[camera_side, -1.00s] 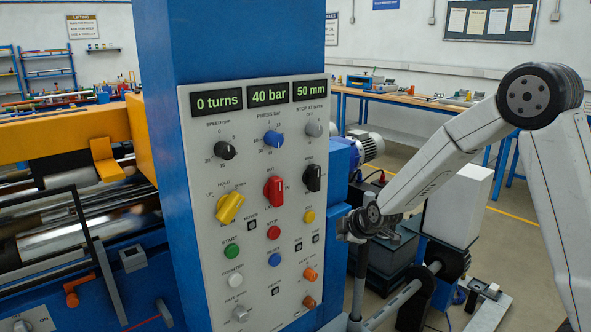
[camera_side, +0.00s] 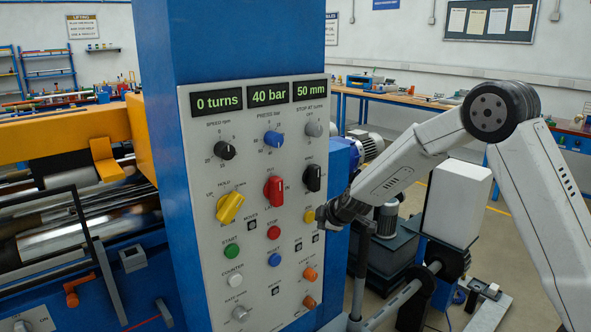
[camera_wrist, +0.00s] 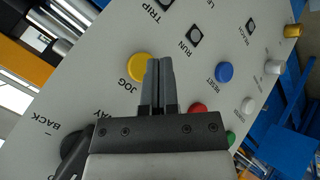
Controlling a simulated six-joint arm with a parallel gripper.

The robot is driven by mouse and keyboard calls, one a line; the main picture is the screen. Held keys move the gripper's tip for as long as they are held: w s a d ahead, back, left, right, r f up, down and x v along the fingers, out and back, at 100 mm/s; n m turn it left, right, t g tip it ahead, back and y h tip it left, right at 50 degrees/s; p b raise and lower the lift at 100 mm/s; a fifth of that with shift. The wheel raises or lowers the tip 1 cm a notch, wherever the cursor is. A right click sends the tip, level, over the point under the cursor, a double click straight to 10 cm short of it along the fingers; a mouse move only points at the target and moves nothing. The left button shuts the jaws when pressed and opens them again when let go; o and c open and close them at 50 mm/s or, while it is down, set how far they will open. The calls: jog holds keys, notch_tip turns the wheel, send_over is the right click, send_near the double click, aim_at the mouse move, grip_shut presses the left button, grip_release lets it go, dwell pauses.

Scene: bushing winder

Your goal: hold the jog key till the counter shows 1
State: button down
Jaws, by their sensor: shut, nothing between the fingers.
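The jog key is a round yellow button (camera_side: 309,216) on the right side of the grey panel. It also shows in the wrist view (camera_wrist: 137,67), labelled JOG, with its right edge behind my fingers. The counter display (camera_side: 217,102) reads 0 turns. My gripper (camera_side: 319,217) is shut and empty, its tips right at the jog key from the right. In the wrist view the closed fingertips (camera_wrist: 160,62) overlap the key's right edge. I cannot tell whether they touch it.
Other displays read 40 bar (camera_side: 269,95) and 50 mm (camera_side: 309,90). Near the key are a black knob (camera_side: 312,177), a red knob (camera_side: 273,190) and a red stop button (camera_side: 273,232). A blue button (camera_wrist: 224,72) labelled RESET lies right of my fingers in the wrist view.

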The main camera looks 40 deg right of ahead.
jog(key=shift+w, duration=0.4)
